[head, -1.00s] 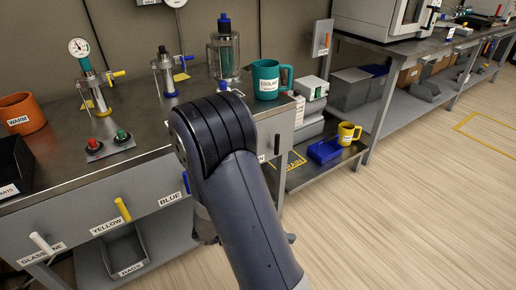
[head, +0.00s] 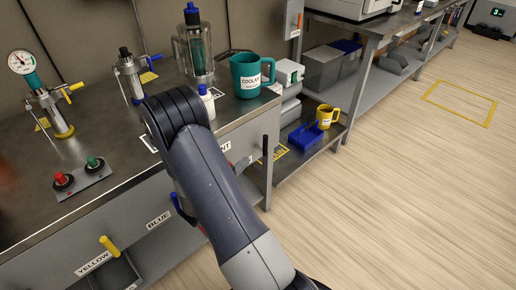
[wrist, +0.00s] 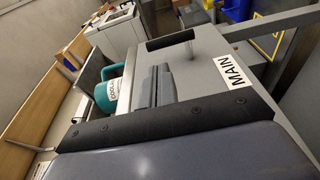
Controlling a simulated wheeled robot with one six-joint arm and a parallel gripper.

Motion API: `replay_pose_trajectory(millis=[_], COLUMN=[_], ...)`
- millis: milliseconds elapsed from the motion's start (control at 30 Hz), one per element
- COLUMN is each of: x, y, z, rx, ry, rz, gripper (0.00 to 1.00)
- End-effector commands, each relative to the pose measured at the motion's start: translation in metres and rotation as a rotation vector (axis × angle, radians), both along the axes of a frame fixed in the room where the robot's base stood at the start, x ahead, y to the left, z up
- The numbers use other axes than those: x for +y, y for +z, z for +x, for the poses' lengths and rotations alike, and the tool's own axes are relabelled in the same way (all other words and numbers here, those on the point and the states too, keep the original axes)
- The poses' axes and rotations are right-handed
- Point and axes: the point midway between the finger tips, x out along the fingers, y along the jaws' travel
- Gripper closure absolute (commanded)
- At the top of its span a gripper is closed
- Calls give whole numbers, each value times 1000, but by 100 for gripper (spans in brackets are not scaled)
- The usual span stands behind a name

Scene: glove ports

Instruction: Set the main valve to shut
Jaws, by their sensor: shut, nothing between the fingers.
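A white label reading MAIN (wrist: 234,70) is on a grey panel in the wrist view. A black bar handle (wrist: 170,40) stands out from the same panel, apart from the label. I take this handle for the main valve's lever; I cannot tell its setting. In the head view a dark upright handle (head: 265,144) shows at the bench's right end, probably the same one. My gripper (wrist: 154,80) shows in the wrist view as two grey fingers close together, empty and apart from the handle. In the head view my own arm hides the gripper.
A teal coolant mug (head: 250,76) stands near the bench's right end, beside a white bottle (head: 206,100). A blue tray (head: 305,136) and a yellow mug (head: 327,116) are on the low shelf. The wooden floor (head: 400,190) to the right is clear.

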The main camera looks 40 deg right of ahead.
Motion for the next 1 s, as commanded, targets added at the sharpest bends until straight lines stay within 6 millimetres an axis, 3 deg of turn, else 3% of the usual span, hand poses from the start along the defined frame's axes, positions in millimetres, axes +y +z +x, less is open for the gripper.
replay_pose_trajectory(millis=[200,433,633,1000], x=[-41,-74,-85,-86], y=[-1,0,0,0], z=[10,20,24,24], rx=[-2,-1,0,1], ry=[-6,-4,-1,0], rz=[2,0,1,2], gripper=[100,100,100,100])
